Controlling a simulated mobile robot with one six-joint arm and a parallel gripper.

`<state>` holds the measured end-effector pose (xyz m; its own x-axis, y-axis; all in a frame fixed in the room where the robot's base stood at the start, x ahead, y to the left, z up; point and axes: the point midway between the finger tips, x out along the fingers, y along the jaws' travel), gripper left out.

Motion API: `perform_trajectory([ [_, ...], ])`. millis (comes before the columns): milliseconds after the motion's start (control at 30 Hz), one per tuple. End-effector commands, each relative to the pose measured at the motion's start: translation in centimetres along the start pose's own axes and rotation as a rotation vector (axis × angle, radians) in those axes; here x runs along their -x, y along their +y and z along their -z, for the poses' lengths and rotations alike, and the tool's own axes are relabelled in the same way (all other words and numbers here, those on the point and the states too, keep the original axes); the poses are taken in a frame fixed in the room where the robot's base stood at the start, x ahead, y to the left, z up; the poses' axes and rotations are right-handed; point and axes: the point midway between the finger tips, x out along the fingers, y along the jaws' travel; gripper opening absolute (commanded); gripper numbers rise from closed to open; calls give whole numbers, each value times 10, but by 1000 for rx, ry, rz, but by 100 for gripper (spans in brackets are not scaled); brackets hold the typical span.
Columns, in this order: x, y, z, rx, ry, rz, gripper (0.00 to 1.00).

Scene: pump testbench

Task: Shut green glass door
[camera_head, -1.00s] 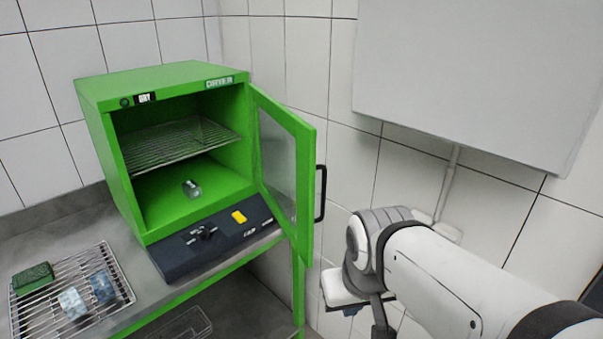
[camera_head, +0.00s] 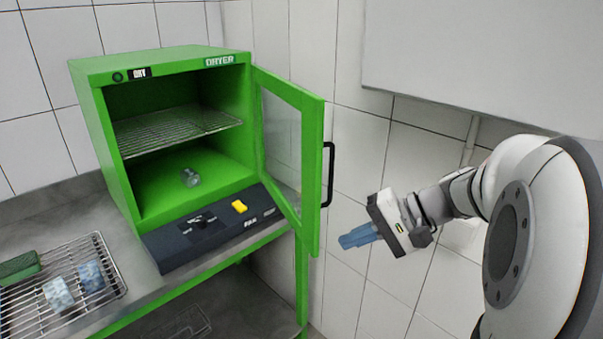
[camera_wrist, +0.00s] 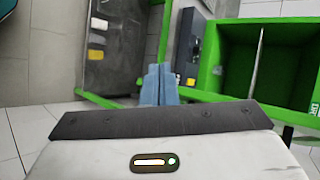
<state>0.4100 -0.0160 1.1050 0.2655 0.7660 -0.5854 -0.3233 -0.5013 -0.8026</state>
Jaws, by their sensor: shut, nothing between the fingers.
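The green dryer (camera_head: 160,60) stands on the bench with its glass door (camera_head: 295,140) swung wide open on the right side. The door has a green frame, a clear pane and a black handle (camera_head: 329,175) on its outer face. My gripper (camera_head: 342,243) is shut and empty, with blue fingers pointing left. It is right of the door and lower than the handle, apart from both in the head view. In the wrist view the blue fingers (camera_wrist: 158,70) are together, and the open green dryer cabinet (camera_wrist: 232,50) shows to the right.
Inside the dryer are a wire shelf (camera_head: 175,130) and a small glass item (camera_head: 190,177). A dark control panel (camera_head: 210,226) with a yellow switch sits below the opening. A wire rack (camera_head: 110,270) with blocks lies at left. A white wall box (camera_head: 490,70) hangs at upper right.

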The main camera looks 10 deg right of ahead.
Motion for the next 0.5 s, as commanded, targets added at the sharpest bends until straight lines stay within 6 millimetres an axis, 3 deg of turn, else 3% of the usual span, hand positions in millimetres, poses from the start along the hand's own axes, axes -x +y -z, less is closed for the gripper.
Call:
perform_trajectory([
  [33, 9, 10, 28, -28, 40, 125, 0],
  [200, 64, 14, 90, -14, 188, 460, 0],
  [333, 95, 20, 112, 16, 272, 591, 0],
  [500, 101, 16, 121, 31, 303, 638, 0],
])
